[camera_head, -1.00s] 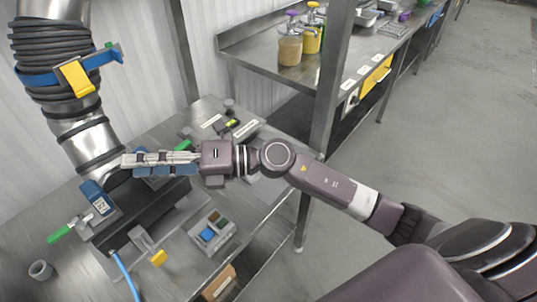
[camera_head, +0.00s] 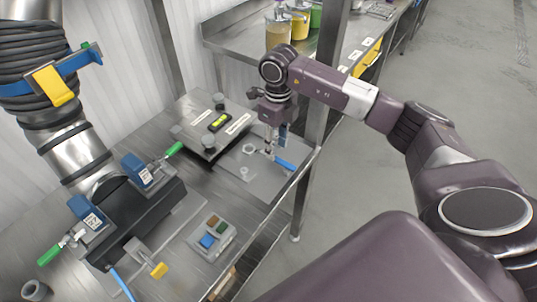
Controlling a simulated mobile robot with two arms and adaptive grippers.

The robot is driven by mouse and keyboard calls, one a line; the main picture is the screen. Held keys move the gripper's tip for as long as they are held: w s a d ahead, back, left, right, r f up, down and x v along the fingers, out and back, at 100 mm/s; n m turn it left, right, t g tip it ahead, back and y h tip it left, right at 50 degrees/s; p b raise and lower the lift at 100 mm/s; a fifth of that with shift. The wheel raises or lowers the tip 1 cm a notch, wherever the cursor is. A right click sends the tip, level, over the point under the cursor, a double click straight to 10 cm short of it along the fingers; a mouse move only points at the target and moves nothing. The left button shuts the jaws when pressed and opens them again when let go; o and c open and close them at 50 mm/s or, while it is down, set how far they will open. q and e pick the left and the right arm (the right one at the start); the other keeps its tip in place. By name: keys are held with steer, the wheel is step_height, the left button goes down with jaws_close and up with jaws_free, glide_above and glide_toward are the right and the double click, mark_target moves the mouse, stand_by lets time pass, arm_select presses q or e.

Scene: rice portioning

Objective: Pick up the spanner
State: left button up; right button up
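The spanner (camera_head: 285,162) seems to be the small tool with a blue handle lying on a grey plate on the steel bench. Its metal end is partly hidden by my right gripper (camera_head: 271,152). My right gripper points down at that end, with its fingertips very close to the spanner. I cannot tell whether they touch it, or whether the fingers are open or shut. My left gripper is not in view.
A scale (camera_head: 213,122) stands left of the grey plate (camera_head: 258,184), which also holds a nut (camera_head: 249,149). A black manifold with green-handled valves (camera_head: 135,225) and a button box (camera_head: 211,239) are nearer. A steel post (camera_head: 324,95) stands close right of my gripper.

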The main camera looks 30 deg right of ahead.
mark_target(280, 161)
steer(key=f, duration=0.1)
steer(key=f+p, duration=0.1)
steer(key=f, duration=0.1)
steer(key=f+p, duration=0.1)
steer(key=shift+w+a+f, duration=0.3)
steer(key=shift+a, duration=0.1)
steer(key=shift+f, duration=0.4)
jaws_close()
